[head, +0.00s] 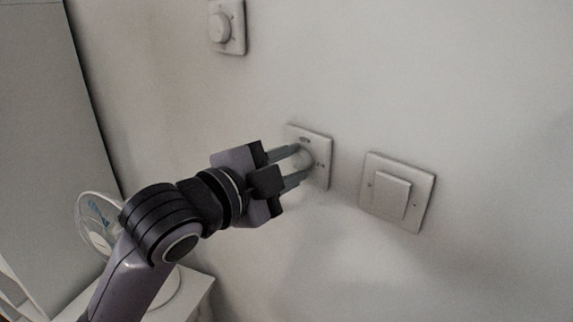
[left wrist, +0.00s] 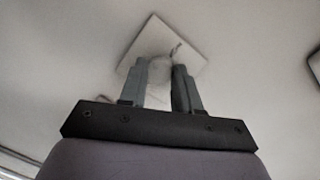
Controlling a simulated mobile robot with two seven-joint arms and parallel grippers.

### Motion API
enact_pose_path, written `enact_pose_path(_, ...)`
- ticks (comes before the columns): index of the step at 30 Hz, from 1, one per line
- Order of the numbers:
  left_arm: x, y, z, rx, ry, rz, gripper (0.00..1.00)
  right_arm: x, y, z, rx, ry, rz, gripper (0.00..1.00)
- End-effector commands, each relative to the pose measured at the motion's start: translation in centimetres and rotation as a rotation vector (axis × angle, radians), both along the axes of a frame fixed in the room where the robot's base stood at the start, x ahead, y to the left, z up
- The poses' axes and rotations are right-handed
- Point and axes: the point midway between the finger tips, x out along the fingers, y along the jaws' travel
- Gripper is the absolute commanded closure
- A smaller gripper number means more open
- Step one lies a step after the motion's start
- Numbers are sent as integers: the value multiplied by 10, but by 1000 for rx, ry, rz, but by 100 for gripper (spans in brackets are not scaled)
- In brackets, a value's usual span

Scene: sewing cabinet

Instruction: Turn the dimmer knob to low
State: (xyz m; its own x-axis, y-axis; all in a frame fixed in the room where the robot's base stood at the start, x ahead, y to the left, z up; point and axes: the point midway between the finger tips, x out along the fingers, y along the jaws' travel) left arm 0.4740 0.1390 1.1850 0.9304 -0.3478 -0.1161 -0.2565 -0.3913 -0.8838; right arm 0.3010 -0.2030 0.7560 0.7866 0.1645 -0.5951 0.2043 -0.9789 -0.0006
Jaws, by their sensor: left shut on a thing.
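The dimmer knob (head: 304,158) is a round white knob on a square white wall plate (head: 322,146). My left gripper (head: 303,165) reaches it from the left, with its two grey fingers on either side of the knob, shut on it. In the left wrist view the same plate (left wrist: 178,42) looks turned like a diamond, and the knob (left wrist: 160,70) shows between the fingertips (left wrist: 160,66). A dark mark shows on the plate there. The fingers partly hide the knob, and its setting cannot be read. My right gripper is not in view.
A wide rocker switch (head: 393,194) is on the wall just right of the dimmer. Another plate with a round knob (head: 220,27) is higher up at the left. A white fan (head: 98,222) stands on a white surface (head: 196,290) at lower left. The wall at right is bare.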

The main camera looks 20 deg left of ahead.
Motion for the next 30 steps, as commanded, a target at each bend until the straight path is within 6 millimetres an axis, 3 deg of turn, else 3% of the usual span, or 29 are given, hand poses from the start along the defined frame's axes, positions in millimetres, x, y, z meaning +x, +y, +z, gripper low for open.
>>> enact_pose_path(30,1,1,-1,-886,395,0,98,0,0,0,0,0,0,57)
